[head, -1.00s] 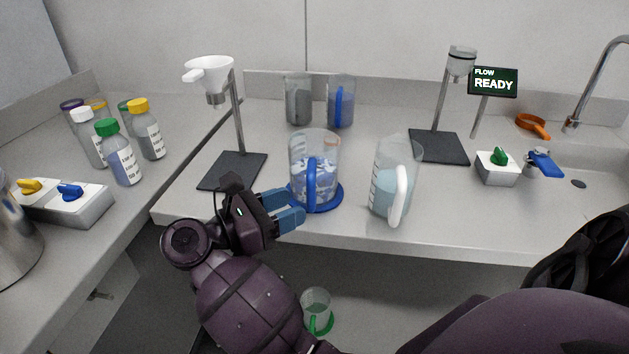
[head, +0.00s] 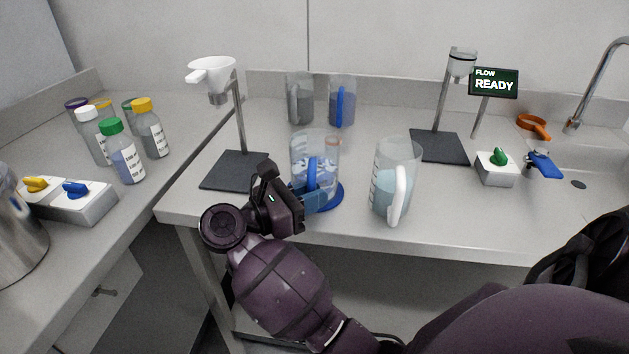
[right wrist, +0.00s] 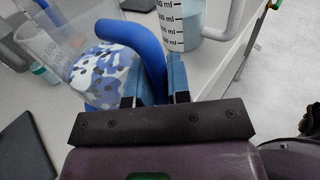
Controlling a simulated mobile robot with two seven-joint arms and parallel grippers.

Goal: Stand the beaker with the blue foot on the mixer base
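The beaker with the blue foot (head: 328,150) stands upright on the middle counter near its front edge. It is clear, with a blue handle facing me. In the right wrist view its blue handle (right wrist: 127,35) passes between my fingers, and the white and blue patterned part (right wrist: 98,78) shows beside it. My right gripper (head: 312,199) is at this handle, with one finger on each side (right wrist: 160,82); I cannot tell whether they press on it. I cannot tell which dark stand plate, left (head: 235,172) or right (head: 440,147), is the mixer base, if either. My left gripper is out of view.
A jug with a white handle (head: 382,160) stands close to the right. A grey-handled beaker (head: 303,85) and another blue-handled beaker (head: 343,90) stand behind. A green-knobbed box (head: 495,170) is at right.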

